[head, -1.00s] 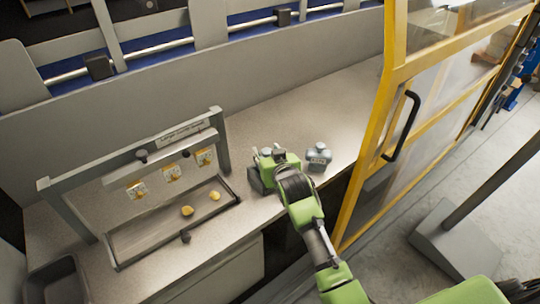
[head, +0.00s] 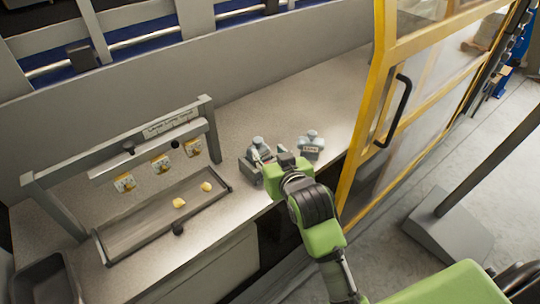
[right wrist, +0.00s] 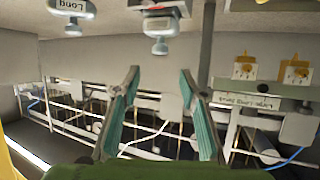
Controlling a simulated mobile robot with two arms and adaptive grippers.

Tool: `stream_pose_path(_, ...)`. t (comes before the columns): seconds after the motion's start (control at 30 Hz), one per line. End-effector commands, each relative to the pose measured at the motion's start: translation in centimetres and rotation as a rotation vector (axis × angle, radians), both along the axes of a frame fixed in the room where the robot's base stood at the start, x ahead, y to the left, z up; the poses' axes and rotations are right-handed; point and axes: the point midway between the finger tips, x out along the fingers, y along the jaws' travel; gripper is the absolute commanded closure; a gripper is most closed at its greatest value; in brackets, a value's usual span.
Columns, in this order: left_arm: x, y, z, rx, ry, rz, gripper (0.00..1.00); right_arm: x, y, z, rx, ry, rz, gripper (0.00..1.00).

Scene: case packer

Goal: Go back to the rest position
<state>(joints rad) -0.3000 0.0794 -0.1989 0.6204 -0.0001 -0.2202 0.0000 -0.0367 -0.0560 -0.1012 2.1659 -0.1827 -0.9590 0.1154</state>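My right gripper (head: 263,157) is at the front edge of the worktop, beside a small grey-blue bottle (head: 258,143) that it partly hides in the head view. In the right wrist view the gripper (right wrist: 158,80) is open, with nothing between its two teal fingers. This view is upside down. My left gripper is not in view.
A grey gantry frame (head: 207,125) with several yellow tags stands left over a shallow tray (head: 135,238) holding two yellow pieces. A dark bin (head: 48,280) is at lower left. A yellow-framed door (head: 375,120) is on the right. The worktop behind the bottles is clear.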

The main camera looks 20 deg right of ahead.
Motion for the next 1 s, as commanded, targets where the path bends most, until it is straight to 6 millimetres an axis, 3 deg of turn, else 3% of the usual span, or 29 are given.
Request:
stream_pose_path(0.47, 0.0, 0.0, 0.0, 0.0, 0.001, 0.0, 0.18, -0.1, 0.0, 0.0, 0.001, 0.001, 0.001, 0.61)
stream_pose_path(0.57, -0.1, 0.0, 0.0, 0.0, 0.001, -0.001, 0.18, -0.8, 0.0, -0.8, -0.002, 0.025, 0.003, 0.61)
stream_pose_path(0.67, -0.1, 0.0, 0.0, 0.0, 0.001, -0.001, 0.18, -3.2, -0.3, -3.4, -0.012, 0.11, 0.013, 0.61)
stream_pose_path(0.8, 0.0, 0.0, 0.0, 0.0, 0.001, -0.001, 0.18, -10.2, -0.7, -9.2, -0.039, 0.33, 0.047, 0.61)
stream_pose_path(1.0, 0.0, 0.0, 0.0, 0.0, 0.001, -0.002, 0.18, -19.8, -0.9, -14.2, -0.069, 0.598, 0.108, 0.61)
